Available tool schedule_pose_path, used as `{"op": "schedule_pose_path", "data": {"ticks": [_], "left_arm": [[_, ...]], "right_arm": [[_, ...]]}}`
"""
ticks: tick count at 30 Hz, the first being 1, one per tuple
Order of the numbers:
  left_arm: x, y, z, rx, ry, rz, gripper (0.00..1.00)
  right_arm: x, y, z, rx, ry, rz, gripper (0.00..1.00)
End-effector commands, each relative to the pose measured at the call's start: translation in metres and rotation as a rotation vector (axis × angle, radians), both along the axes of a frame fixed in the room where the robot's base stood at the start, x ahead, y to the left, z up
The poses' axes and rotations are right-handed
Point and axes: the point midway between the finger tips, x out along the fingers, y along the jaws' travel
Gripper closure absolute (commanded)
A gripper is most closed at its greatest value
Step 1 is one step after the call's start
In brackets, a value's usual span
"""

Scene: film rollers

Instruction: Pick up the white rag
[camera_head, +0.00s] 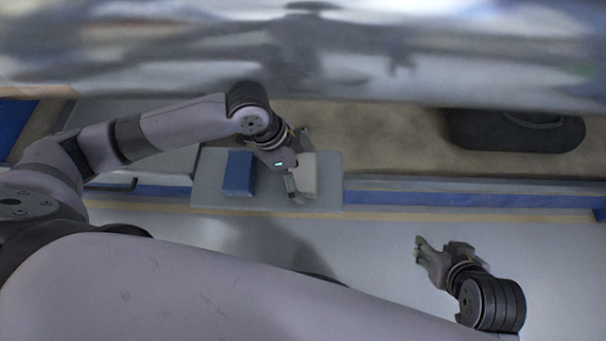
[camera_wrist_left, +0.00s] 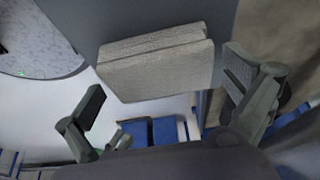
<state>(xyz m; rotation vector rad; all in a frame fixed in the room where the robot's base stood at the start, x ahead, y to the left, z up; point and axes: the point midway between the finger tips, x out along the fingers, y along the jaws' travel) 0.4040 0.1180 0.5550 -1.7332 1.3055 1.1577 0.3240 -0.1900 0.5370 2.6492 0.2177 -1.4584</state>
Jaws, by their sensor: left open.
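The white rag (camera_head: 309,174) is a folded, off-white cloth block lying on a grey platform (camera_head: 265,205) in the head view. It also shows in the left wrist view (camera_wrist_left: 157,65), with its fold layers visible along one side. My left gripper (camera_head: 300,166) is open at the rag, with one finger near its far end and the other near its near end. In the left wrist view the open fingers (camera_wrist_left: 165,90) stand on either side of the rag, apart from each other. Whether a finger touches the rag I cannot tell. My right gripper (camera_head: 420,247) is over the pale floor, away from the rag; its finger gap is unclear.
A blue folded cloth or block (camera_head: 239,173) lies on the same platform, left of the rag. A large shiny metallic roller (camera_head: 300,50) spans the back. A dark object (camera_head: 515,131) lies at the right behind the blue-edged rail (camera_head: 470,197). The pale floor in front is mostly clear.

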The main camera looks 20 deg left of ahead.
Motion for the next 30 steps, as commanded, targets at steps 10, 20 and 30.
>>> {"op": "schedule_pose_path", "data": {"ticks": [10, 20, 30], "left_arm": [[0.0002, -0.0009, -0.0025, 0.0, 0.0, 0.0, 0.02], [0.0002, -0.0009, -0.0024, 0.0, 0.0, 0.0, 0.24], [0.0001, -0.0009, -0.0023, 0.0, 0.0, 0.0, 0.41]], "right_arm": [[0.0055, 0.002, 0.0024, 0.006, -0.027, 0.003, 0.6], [0.0054, 0.0018, 0.0025, 0.005, -0.026, 0.002, 0.6], [0.0054, 0.0017, 0.0026, 0.005, -0.026, 0.002, 0.6]]}}
